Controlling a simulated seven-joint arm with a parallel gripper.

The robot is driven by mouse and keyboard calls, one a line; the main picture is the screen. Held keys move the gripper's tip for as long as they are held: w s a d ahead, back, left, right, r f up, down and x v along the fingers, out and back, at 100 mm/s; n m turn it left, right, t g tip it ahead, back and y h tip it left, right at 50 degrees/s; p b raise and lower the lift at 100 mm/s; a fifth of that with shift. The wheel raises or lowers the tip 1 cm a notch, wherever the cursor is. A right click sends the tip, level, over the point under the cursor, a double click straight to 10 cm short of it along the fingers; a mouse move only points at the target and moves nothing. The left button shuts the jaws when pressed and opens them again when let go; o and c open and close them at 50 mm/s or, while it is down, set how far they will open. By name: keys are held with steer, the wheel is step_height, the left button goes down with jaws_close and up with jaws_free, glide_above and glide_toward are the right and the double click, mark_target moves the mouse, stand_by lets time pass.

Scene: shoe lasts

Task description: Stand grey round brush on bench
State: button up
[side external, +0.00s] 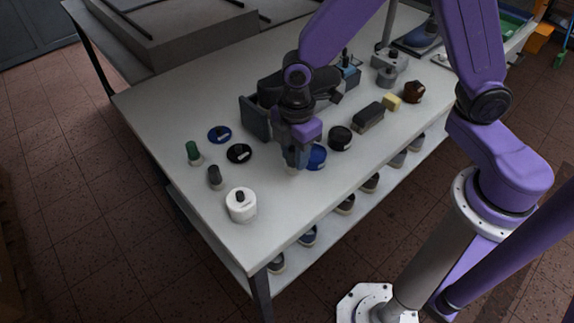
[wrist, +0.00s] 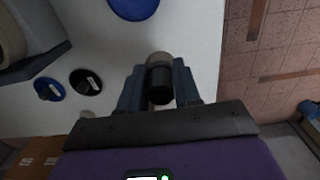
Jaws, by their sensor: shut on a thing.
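My gripper (side external: 292,162) is low over the front part of the bench (side external: 268,205), beside a blue tin (side external: 316,157). In the wrist view my gripper (wrist: 158,88) is shut on the grey round brush (wrist: 159,83). The brush shows as a dark cylinder between the fingers, with a pale end beyond it, away from the camera. In the side view the fingers mostly hide the brush. I cannot tell whether its far end touches the bench.
A dark brush (side external: 215,177), a green brush (side external: 194,153) and a white tin (side external: 241,205) stand left of my gripper. Blue (side external: 219,135) and black (side external: 239,154) discs lie behind them. A black tin (side external: 340,138) is to the right. The bench's front edge is close.

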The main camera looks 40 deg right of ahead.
mark_target(287, 167)
steer(key=shift+w+a+f, duration=0.2)
steer(key=shift+w+f, duration=0.2)
steer(key=shift+f, duration=0.15)
steer(key=shift+w+a+f, duration=0.15)
steer(key=shift+w+f, duration=0.25)
steer(key=shift+f, duration=1.65)
steer(key=shift+f, duration=0.1)
steer(key=o, duration=1)
steer(key=shift+o, duration=0.2)
step_height(287, 167, up, 12)
steer(key=s+d+r+m, duration=0.2)
steer(key=s+d, duration=0.5)
steer(key=s, duration=0.3)
steer(key=s+d+r+m, duration=0.2)
steer(key=s+d+m, duration=0.1)
steer(key=s+d, duration=0.4)
steer(key=s, duration=0.3)
steer(key=shift+r, duration=0.3)
